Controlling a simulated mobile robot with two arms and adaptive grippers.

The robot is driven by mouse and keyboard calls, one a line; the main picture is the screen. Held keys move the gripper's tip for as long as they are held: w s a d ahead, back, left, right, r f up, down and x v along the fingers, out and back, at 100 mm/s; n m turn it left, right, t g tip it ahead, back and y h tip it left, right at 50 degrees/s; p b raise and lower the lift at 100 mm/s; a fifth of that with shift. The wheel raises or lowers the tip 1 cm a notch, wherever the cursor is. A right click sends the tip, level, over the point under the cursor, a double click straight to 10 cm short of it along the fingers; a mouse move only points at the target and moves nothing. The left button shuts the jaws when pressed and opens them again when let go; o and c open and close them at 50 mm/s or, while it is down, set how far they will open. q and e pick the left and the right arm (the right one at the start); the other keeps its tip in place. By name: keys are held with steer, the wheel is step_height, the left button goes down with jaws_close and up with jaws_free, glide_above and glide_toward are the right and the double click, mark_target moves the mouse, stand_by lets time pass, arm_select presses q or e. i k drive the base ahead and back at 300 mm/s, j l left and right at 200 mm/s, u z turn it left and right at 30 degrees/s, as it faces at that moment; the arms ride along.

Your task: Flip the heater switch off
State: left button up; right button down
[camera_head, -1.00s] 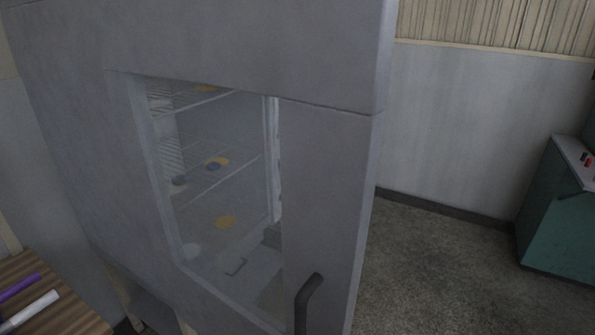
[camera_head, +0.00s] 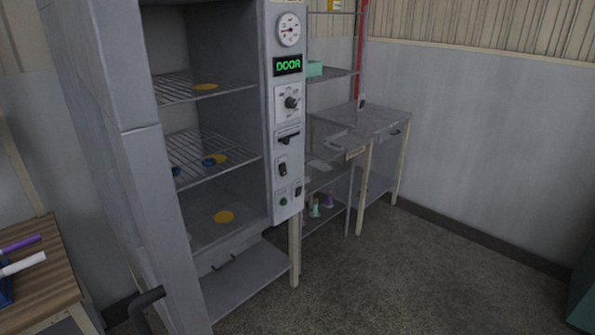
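A grey oven cabinet stands open, with a control panel (camera_head: 287,110) along the right side of its opening. Below these are a dark lever switch (camera_head: 289,137), a rocker switch (camera_head: 283,168), a second small rocker (camera_head: 298,190) and a green button (camera_head: 283,201). The labels are too small to read, so I cannot tell which is the heater switch or its position. Neither gripper is in view.
The oven door (camera_head: 85,130) hangs open at the left, its dark handle (camera_head: 147,297) low. Inside are wire racks (camera_head: 205,153) with yellow discs and blue pieces. A wooden table (camera_head: 45,285) is at left. A grey bench (camera_head: 375,125) stands behind; the floor (camera_head: 400,280) at right is clear.

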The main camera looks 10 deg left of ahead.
mark_target(281, 166)
steer(key=i+l+u, duration=0.15)
steer(key=i+l, duration=0.45)
steer(key=i+l+u, duration=0.15)
steer(key=i+l, duration=0.4)
steer(key=i+j+u, duration=0.1)
steer(key=i+u, duration=0.15)
steer(key=i, duration=0.7)
steer(key=i+j, duration=0.4)
steer(key=j+u, duration=0.05)
steer(key=j, duration=0.05)
